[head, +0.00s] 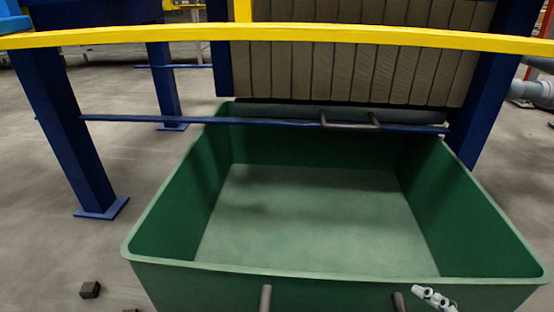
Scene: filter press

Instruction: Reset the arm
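My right gripper (433,298) shows as a small grey-white piece at the bottom right edge of the head view. It appears in front of the near rim of the green bin (320,272); I cannot tell whether it touches it. Most of it and the arm behind it are cut off by the frame, so its opening cannot be made out. No object shows in it. My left gripper is not in view.
The bin's visible floor is bare. A yellow rail (300,33) crosses above it, before the filter plates (350,65). A dark lump (90,289) lies on the floor left.

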